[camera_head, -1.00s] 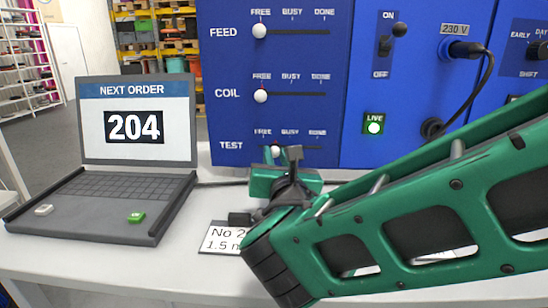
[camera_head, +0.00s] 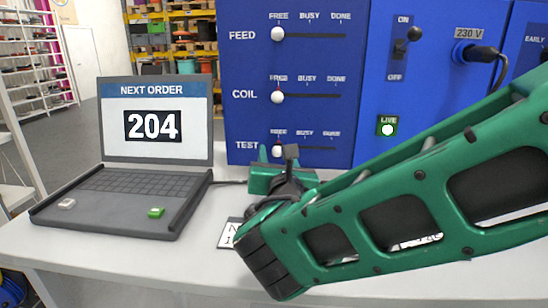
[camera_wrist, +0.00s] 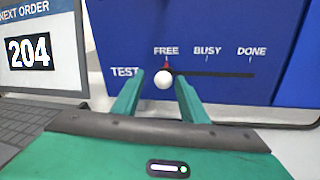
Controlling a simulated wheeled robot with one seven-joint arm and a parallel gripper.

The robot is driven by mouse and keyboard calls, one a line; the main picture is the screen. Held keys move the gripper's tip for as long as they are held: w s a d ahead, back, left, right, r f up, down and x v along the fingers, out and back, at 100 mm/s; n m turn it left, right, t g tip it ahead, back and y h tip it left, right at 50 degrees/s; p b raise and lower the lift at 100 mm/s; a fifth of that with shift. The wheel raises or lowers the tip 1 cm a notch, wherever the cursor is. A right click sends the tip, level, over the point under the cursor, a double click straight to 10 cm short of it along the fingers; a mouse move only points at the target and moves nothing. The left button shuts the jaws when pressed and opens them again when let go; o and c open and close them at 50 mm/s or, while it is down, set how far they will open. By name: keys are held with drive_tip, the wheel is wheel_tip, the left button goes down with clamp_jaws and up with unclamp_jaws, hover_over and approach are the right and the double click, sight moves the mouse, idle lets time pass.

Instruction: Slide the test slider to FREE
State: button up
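The test slider's white knob (camera_wrist: 163,79) sits at the left end of its dark slot, directly under the FREE mark (camera_wrist: 166,51) in the wrist view. In the head view the test knob (camera_head: 277,152) also lines up under FREE. My gripper (camera_wrist: 159,76) is open, with one green finger on each side of the knob. A gap shows on the left of the knob; the right finger is close to it, and I cannot tell whether they touch. In the head view my gripper (camera_head: 276,154) is low at the panel and partly covers the TEST row.
The feed knob (camera_head: 278,34) and coil knob (camera_head: 278,97) above are both at FREE. A laptop (camera_head: 155,125) showing 204 stands left of my gripper. A power plug (camera_head: 478,53), toggle switch (camera_head: 414,34) and lit LIVE lamp (camera_head: 387,130) are on the right panel.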

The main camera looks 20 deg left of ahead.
drive_tip(key=v, duration=1)
drive_tip(key=shift+s+d, duration=0.25)
drive_tip(key=shift+s, duration=0.05)
